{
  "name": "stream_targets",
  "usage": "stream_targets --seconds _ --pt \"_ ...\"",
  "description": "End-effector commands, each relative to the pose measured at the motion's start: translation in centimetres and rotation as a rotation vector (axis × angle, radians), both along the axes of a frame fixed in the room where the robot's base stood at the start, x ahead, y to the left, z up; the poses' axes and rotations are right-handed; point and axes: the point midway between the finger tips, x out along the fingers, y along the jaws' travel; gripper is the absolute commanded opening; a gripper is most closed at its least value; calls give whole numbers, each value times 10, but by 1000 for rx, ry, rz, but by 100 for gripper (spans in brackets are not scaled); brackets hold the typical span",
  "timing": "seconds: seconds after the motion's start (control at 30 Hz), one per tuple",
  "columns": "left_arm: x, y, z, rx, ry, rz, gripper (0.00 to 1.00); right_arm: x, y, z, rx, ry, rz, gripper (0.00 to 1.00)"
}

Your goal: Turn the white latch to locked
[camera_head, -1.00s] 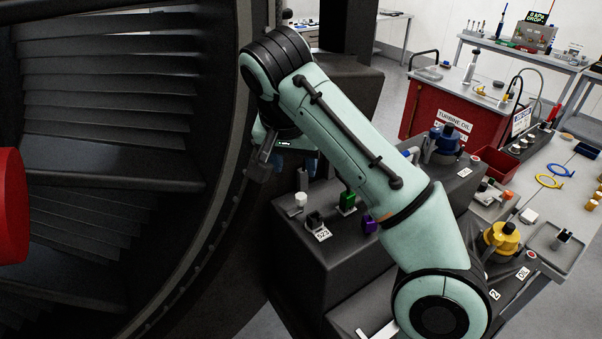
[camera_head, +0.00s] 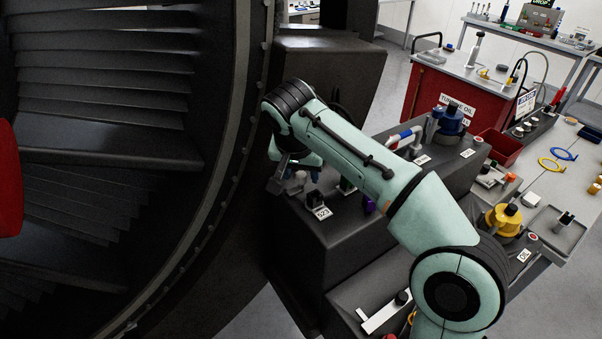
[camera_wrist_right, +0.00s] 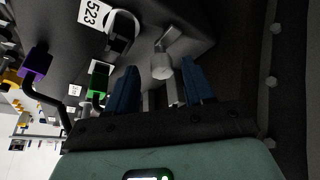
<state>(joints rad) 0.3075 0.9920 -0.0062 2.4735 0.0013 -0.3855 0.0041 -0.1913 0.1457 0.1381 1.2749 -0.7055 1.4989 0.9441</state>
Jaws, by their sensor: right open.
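The white latch (camera_wrist_right: 162,66) shows in the right wrist view as a pale grey-white knob with a short bar, on the dark block. It lies just ahead of my right gripper, in line with the gap between the blue fingers. My right gripper (camera_wrist_right: 160,84) is open and I see nothing held in it. In the head view my right gripper (camera_head: 293,181) is low over the block's left part and largely covers the latch. Contact between fingers and latch cannot be told. My left gripper is not in view.
Close by on the block are a black-handled fitting (camera_wrist_right: 119,40) by the 523 label (camera_wrist_right: 93,12), a green connector (camera_wrist_right: 98,79) and a purple one (camera_wrist_right: 37,62). The large fan casing (camera_head: 225,190) stands directly left of my right arm. Blue (camera_head: 451,122) and yellow (camera_head: 504,219) fittings stand right.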

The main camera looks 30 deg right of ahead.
Motion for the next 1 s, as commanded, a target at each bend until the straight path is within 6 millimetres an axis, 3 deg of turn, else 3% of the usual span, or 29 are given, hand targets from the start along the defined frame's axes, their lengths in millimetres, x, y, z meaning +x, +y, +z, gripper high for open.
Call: stream_targets --seconds 0.37,0.5,0.53,1.0 --pt "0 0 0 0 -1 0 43 2 -2 -4 -1 -1 0 49" --pt "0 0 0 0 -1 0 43 2 -1 -4 -1 -1 0 4" --pt "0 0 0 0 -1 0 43 2 -1 -4 -1 -1 0 0" --pt "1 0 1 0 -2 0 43 2 -2 -3 -1 -2 93 0"
